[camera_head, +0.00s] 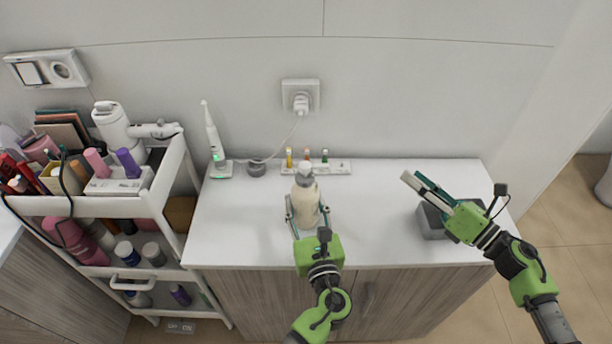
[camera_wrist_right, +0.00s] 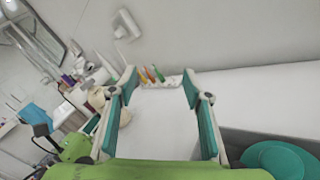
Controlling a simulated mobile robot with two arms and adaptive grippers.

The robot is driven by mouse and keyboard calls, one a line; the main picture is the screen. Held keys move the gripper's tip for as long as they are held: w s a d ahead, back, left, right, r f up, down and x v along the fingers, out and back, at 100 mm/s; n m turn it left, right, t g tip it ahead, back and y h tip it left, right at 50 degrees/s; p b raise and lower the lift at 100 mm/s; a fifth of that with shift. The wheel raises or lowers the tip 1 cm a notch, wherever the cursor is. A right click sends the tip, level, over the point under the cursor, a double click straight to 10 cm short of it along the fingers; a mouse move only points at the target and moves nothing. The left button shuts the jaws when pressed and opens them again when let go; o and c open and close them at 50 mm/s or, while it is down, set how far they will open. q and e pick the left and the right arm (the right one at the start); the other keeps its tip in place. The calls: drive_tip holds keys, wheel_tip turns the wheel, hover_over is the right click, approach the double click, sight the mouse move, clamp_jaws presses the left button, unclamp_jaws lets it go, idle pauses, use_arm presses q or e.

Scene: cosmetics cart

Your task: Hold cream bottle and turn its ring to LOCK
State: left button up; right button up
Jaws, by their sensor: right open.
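The cream bottle (camera_head: 306,204), with a pale body and white top, stands upright near the middle of the white counter. Its ring is too small to read. My left gripper (camera_head: 307,211) has one finger on each side of the bottle; whether they press on it I cannot tell. In the right wrist view the bottle (camera_wrist_right: 97,98) is partly hidden behind a finger. My right gripper (camera_head: 413,176) is open and empty above the counter's right side, well apart from the bottle. Its spread fingers also show in the right wrist view (camera_wrist_right: 160,84).
A grey box (camera_head: 433,223) sits below my right gripper. Behind the bottle is a white strip (camera_head: 339,167) with several small coloured bottles. A toothbrush (camera_head: 213,135) on its charger stands at back left. A crowded white cart (camera_head: 115,205) is at left. Counter between bottle and box is clear.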

sight(313, 182)
drive_tip(key=s+a+r+n+g+y, duration=0.1)
drive_tip(key=s+a+r+n+g, duration=0.1)
drive_tip(key=s+a+n, duration=0.45)
drive_tip(key=s+a+r+n+g+y, duration=0.1)
drive_tip(key=s+a+n+y, duration=0.15)
drive_tip(key=a, duration=0.75)
drive_tip(key=shift+n+h, duration=0.35)
drive_tip(key=shift+n, duration=0.05)
drive_tip(key=x, duration=1.2)
drive_tip(key=shift+d, duration=0.1)
drive_tip(key=c, duration=1.2)
